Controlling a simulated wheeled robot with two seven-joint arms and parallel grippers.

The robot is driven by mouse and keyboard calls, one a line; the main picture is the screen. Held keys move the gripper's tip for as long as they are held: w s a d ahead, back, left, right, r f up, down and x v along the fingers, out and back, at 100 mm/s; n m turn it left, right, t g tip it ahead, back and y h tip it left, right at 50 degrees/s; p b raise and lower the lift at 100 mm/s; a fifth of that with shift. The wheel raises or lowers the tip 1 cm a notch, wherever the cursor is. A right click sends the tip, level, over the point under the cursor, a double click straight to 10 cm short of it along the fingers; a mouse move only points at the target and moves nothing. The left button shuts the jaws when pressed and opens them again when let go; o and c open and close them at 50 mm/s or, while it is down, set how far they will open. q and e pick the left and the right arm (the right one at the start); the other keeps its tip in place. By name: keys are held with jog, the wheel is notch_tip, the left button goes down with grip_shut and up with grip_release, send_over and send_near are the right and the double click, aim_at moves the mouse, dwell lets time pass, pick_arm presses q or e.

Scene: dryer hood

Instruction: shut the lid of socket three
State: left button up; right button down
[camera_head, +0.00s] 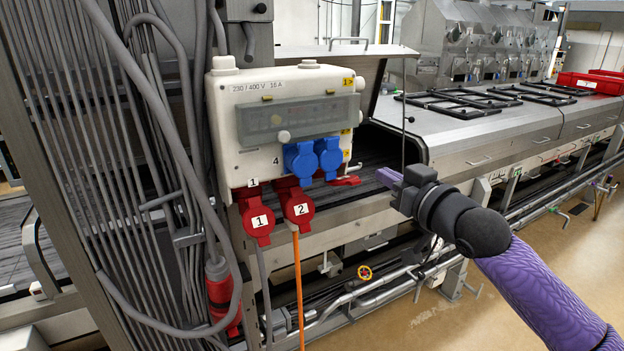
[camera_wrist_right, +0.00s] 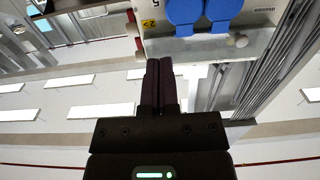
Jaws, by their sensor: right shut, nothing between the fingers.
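The socket box (camera_head: 240,125) is a pale housing mounted on the left. A red lid (camera_head: 345,181) sticks out at its lower right, beyond the two blue lids; it looks raised, but its number is not readable. My right gripper (camera_head: 383,177) is to the right of this red lid, apart from it, with its fingers shut and empty. In the right wrist view the shut dark fingers (camera_wrist_right: 159,85) point toward the box, whose blue lids show above them. A red part (camera_wrist_right: 131,22) shows at the box's left edge there. My left gripper is not in view.
Red lids marked 1 (camera_head: 257,221) and 2 (camera_head: 298,208) hang at the box's lower left, with a grey and an orange cable (camera_head: 299,285) below. Blue lids (camera_head: 300,162) sit between them and the raised lid. A steel machine (camera_head: 480,150) stands behind my right gripper.

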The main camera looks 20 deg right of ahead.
jog(key=p, duration=0.3)
send_over(356, 181)
jog(key=shift+r, duration=0.4)
jog(key=shift+s+f+p, duration=0.2)
jog(key=shift+f, duration=0.85)
jog(key=shift+s+f+p, duration=0.15)
jog(key=shift+f+p, duration=0.05)
jog(key=shift+f, duration=0.8)
